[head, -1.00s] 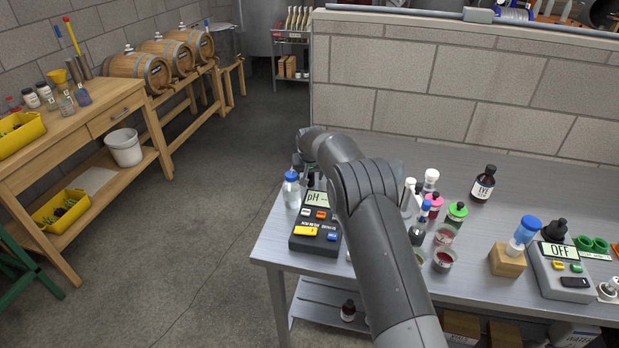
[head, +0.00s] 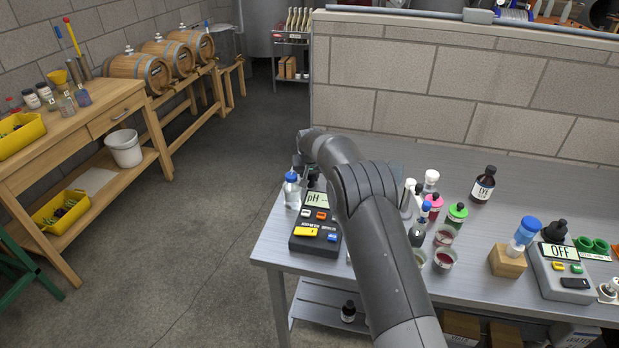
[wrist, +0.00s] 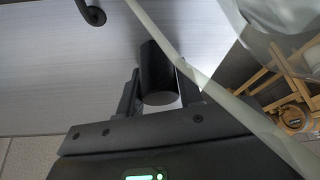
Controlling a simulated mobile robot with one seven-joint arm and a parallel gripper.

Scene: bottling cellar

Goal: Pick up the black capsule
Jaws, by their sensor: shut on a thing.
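The black capsule (wrist: 156,75) is a short dark cylinder in the wrist view. My gripper (wrist: 158,90) is shut on it, with one finger on each side. Part of a pale grey surface shows behind it. In the head view my arm hides most of the gripper, and the capsule cannot be made out there.
The pH meter (head: 316,230) and a blue-capped bottle (head: 291,190) stand close to my gripper. Several small bottles and glasses crowd the table to the right of my arm, including a green-capped one (head: 456,215). The table's left edge is near. A clear glass shape (wrist: 215,40) crosses the wrist view.

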